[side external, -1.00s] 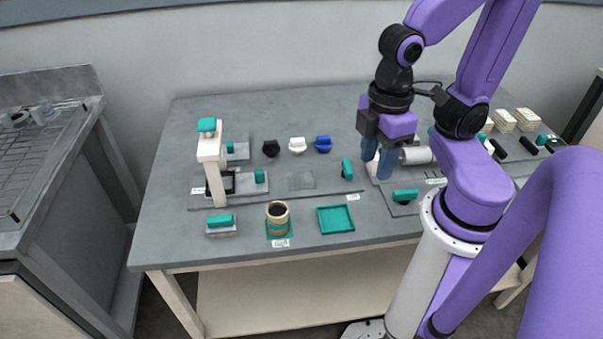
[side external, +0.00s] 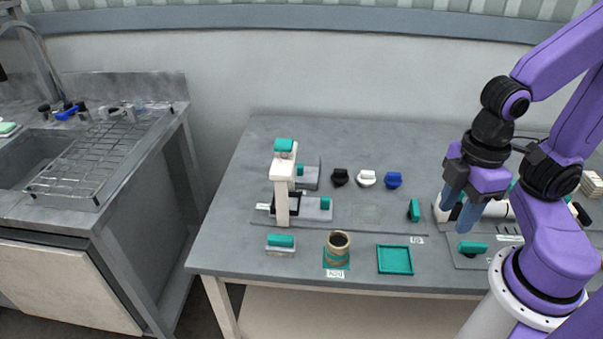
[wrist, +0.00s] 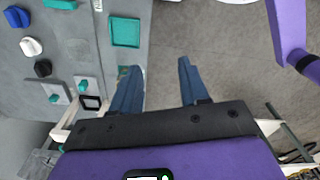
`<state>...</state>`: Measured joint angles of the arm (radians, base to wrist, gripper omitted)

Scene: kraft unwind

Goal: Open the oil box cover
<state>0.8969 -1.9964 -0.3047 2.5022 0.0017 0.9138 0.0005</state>
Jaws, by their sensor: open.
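No part is clearly marked as the oil box, so I cannot tell which thing its cover is. Candidates with teal handles are the small grey block (side external: 280,251) at the front left and the white upright fixture (side external: 282,190) behind it. My gripper (side external: 454,221) is at the right in the side view, in front of a white cylinder (side external: 495,209). In the wrist view my gripper (wrist: 158,64) has its blue fingers apart, with only floor showing between them. Nothing is held.
A brown cup (side external: 338,242) and a teal tray (side external: 395,271) are at the table's front. Black (side external: 340,177), white (side external: 366,179) and blue (side external: 393,180) knobs stand behind. A teal lever (side external: 414,210) is left of my gripper. A sink (side external: 45,160) is at the far left.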

